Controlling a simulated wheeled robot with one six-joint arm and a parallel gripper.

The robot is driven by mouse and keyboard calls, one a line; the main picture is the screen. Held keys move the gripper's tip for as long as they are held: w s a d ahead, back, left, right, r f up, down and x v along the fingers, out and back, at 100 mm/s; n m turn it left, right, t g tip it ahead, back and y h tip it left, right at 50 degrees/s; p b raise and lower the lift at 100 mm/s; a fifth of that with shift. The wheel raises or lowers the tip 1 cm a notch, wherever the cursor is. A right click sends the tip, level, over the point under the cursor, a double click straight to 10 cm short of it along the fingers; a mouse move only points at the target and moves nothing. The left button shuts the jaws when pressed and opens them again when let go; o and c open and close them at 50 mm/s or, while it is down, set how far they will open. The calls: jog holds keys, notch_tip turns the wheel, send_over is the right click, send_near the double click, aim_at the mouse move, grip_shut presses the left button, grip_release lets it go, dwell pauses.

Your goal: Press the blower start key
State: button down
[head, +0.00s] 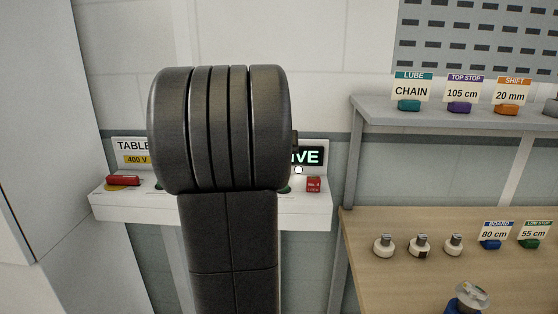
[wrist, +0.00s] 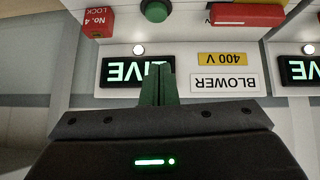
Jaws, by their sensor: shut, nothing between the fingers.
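The wrist view is upside down and shows the blower panel, with a white BLOWER label (wrist: 225,83) and a LIVE display (wrist: 125,71). A round green key (wrist: 155,11) sits on the ledge at the top of the wrist view, close to a red No. 4 lock block (wrist: 97,20). My gripper (wrist: 158,70) is shut and empty, its green-tinted fingers pointing toward the ledge and overlapping the display. The fingertips appear apart from the green key. In the head view my arm hides the gripper and most of the blower panel.
A red switch (wrist: 248,16) sits beside the green key, and a white lamp (wrist: 139,50) is by the display. The neighbouring table panel has a red switch (head: 123,180). A wooden bench (head: 360,225) with several knobs stands right, under a grey shelf (head: 375,115).

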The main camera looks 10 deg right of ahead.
jog(key=x, duration=0.7)
notch_tip(320, 180, down, 3)
jog(key=shift+d+r, duration=0.1)
jog(key=shift+r, duration=0.05)
jog(key=shift+f, duration=0.75)
jog(key=shift+s, duration=0.1)
